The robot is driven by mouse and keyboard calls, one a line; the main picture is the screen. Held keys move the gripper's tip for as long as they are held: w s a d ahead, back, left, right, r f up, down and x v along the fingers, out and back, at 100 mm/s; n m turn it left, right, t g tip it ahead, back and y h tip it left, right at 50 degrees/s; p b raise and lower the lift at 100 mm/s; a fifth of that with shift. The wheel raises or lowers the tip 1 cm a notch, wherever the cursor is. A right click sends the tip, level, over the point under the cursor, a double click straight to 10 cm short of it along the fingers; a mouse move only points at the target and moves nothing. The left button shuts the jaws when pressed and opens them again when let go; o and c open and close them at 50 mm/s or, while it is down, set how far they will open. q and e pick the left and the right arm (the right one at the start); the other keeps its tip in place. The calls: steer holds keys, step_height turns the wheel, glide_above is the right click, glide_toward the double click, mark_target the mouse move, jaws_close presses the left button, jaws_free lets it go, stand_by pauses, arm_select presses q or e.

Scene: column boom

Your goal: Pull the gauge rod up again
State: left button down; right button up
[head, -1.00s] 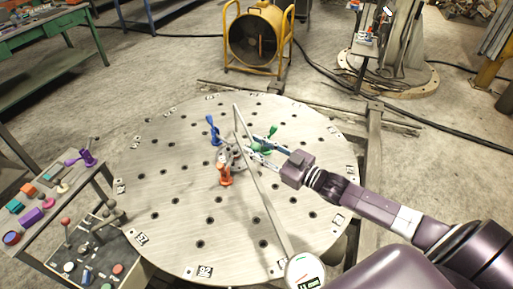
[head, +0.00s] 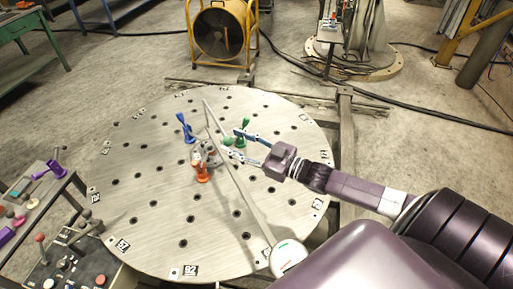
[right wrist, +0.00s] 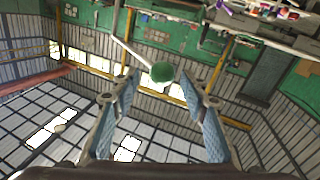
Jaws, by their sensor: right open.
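A long thin pale rod (head: 240,187) slants over the round metal table (head: 142,215), with a white round dial (head: 288,258) at its near end. It looks like the gauge rod, but I cannot be sure. At the table's middle stands a small grey fixture (head: 208,152) with blue (head: 185,128), orange (head: 201,172) and green (head: 239,127) handled pieces around it. My right gripper (head: 233,142) is open, its fingertips close to the green piece. In the right wrist view a green round knob (right wrist: 162,72) shows between and beyond the open fingers. My left gripper is not in view.
A side stand (head: 72,182) with coloured knobs and levers is at the left. A yellow-framed fan (head: 220,34) stands behind the table. A machine base (head: 350,62) is at the back right. The table's left and front surface is mostly bare.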

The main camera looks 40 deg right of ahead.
steer(key=v, duration=0.9)
steer(key=shift+s, duration=0.15)
steer(key=shift+r, duration=0.1)
